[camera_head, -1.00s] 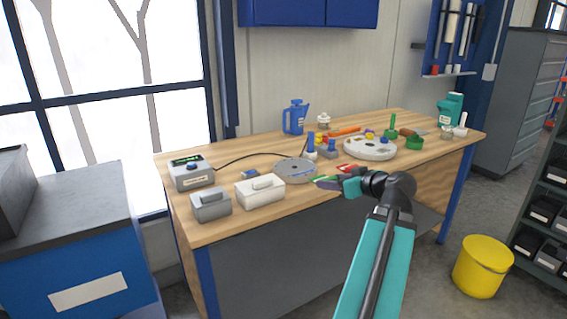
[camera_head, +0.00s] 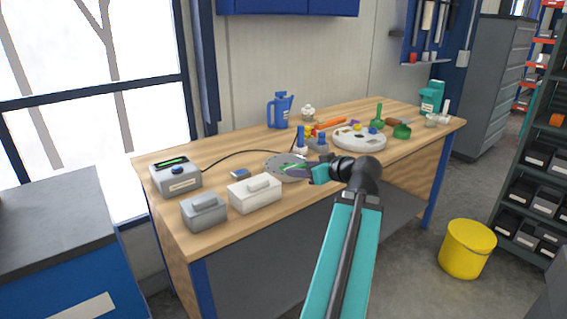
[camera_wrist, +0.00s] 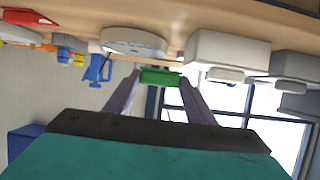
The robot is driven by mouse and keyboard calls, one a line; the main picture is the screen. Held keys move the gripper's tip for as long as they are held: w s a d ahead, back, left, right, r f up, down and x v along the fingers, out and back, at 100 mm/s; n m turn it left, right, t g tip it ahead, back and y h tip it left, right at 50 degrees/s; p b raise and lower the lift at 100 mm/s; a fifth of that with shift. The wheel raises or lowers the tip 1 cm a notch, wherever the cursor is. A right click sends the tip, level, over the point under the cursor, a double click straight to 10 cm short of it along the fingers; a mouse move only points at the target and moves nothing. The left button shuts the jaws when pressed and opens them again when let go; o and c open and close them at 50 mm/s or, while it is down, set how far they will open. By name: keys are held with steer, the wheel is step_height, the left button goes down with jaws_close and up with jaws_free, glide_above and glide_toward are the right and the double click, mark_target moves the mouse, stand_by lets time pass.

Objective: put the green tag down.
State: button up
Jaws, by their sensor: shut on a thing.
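The green tag (camera_wrist: 160,77) is between the two fingers of my gripper (camera_wrist: 158,82) in the wrist view, which shows the scene upside down. In the head view the green tag (camera_head: 292,168) is a small green strip at the fingertips of my gripper (camera_head: 297,170). There it overlaps the round grey disc (camera_head: 279,175) on the wooden workbench (camera_head: 226,223). The disc also shows in the wrist view (camera_wrist: 135,42), apart from the tag. The fingers are shut on the tag. I cannot tell its exact height above the bench.
A white lidded box (camera_head: 255,194) and a grey lidded box (camera_head: 204,212) stand at the front left of the bench. A white round tray (camera_head: 358,141) with small parts lies right of the disc. Blue stamp-like tools (camera_head: 301,142) stand behind. A yellow bucket (camera_head: 467,249) is on the floor.

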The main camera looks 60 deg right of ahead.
steer(key=shift+w+d+r+p, duration=0.1)
steer(key=shift+d+r+p, duration=0.1)
steer(key=shift+p, duration=0.6)
steer(key=p, duration=0.5)
steer(key=shift+w+d, duration=0.35)
steer(key=shift+d, duration=0.05)
steer(key=p, duration=0.3)
steer(key=w+p, duration=0.1)
steer(key=p, duration=0.3)
steer(key=shift+d+f, duration=0.15)
steer(key=shift+d, duration=0.15)
steer(key=shift+w+d+f+p, duration=0.25)
steer(key=shift+w+d+p, duration=0.45)
steer(key=shift+w+d, duration=0.8)
steer(key=shift+w+d+f+p, duration=0.25)
steer(key=shift+w+d+p, duration=0.5)
steer(key=shift+w+d, duration=0.7)
steer(key=shift+w+d+f+p, duration=0.25)
steer(key=shift+w+d+p, duration=0.45)
steer(key=shift+w+d, duration=0.8)
steer(key=shift+w+d, duration=0.2)
steer(key=shift+d, duration=0.05)
steer(key=shift+f+p, duration=1)
steer(key=shift+f, duration=0.85)
steer(key=shift+f+b, duration=0.15)
steer(key=shift+b, duration=0.2)
